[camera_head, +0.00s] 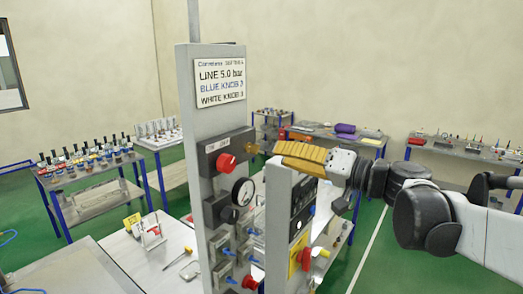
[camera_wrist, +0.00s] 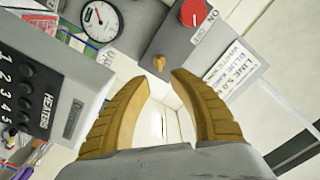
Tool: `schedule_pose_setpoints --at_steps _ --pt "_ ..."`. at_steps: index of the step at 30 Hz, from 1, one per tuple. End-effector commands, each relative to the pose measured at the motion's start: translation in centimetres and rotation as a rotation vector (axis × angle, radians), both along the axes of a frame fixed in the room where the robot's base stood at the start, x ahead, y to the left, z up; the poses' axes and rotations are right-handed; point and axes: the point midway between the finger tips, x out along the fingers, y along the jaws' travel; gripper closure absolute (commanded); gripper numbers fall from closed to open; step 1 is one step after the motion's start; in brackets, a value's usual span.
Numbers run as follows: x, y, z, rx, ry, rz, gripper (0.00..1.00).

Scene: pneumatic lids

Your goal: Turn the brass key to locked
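In the head view the key (camera_head: 253,148) sticks out of the box's right side, just left of my fingertips. My gripper (camera_wrist: 157,77) has two yellow fingers, spread apart with nothing between them. In the wrist view the key is centred just beyond the gap. The gripper (camera_head: 276,148) points left at the key in the head view. No lock marking is readable by the key.
A grey post (camera_head: 186,110) carries a sign (camera_head: 221,83), a pressure gauge (camera_head: 243,191) and blue valves. A HEATERS panel (camera_wrist: 45,85) stands close to my left finger in the wrist view; its column (camera_head: 278,220) is below my gripper. Tool benches stand behind.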

Motion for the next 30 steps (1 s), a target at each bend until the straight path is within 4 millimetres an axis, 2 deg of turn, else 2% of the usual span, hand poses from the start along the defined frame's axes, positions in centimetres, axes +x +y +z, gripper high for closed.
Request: schedule_pose_setpoints --at_steps 3,7,17,20,23,25,26,27,29,30 --pt "-1.3 -1.8 0.0 0.0 0.0 -0.003 0.73" --pt "-2.2 -2.8 0.0 0.001 0.0 -0.001 0.73" --pt "-2.5 -3.2 0.0 0.0 0.0 0.001 0.73" --pt "-2.7 -3.0 -0.6 -0.007 0.007 0.002 0.73" --pt "-3.6 -2.2 -3.7 -0.051 0.05 0.003 0.73" --pt "-5.0 -1.4 -7.7 -0.112 0.107 0.002 0.73" --pt "-5.7 -1.1 -9.9 -0.147 0.137 0.0 0.73" --pt "-6.8 -0.7 -13.0 -0.197 0.179 -0.007 0.73" --pt "-8.6 -0.4 -18.0 -0.282 0.245 -0.022 0.73" --pt "-9.9 -0.4 -21.3 -0.339 0.287 -0.036 0.73"
